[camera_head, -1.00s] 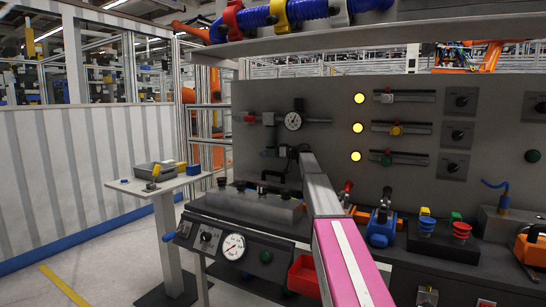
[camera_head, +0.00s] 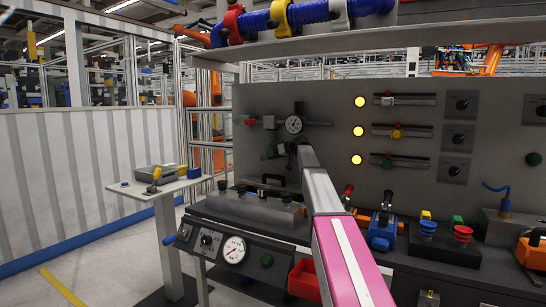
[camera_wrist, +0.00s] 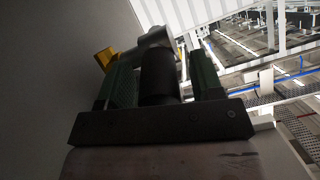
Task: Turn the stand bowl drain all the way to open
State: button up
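The stand's air unit is a grey horizontal pipe with a red knob (camera_head: 250,122) and a round white gauge (camera_head: 293,124), at the panel's upper left in the head view. My gripper (camera_head: 270,136) is just below the pipe, left of the gauge. In the wrist view my gripper (camera_wrist: 163,82) has its green finger pads apart on both sides of a black cylinder (camera_wrist: 158,78), with narrow gaps showing. A grey rounded part and a yellow piece (camera_wrist: 106,57) lie beyond it. I cannot tell which part is the bowl drain, or its setting.
The grey panel (camera_head: 340,105) stands close behind my gripper. Below is a grey block (camera_head: 255,208) with dark knobs and a black handle, above a console with a gauge (camera_head: 234,250). A shelf (camera_head: 330,40) with a blue hose runs overhead. A side table (camera_head: 135,188) stands left.

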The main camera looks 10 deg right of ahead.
jog(key=shift+d, duration=0.1)
jog(key=v, duration=1)
jog(key=shift+s+d+r, duration=0.15)
jog(key=shift+s+d, duration=0.05)
jog(key=shift+s, duration=0.05)
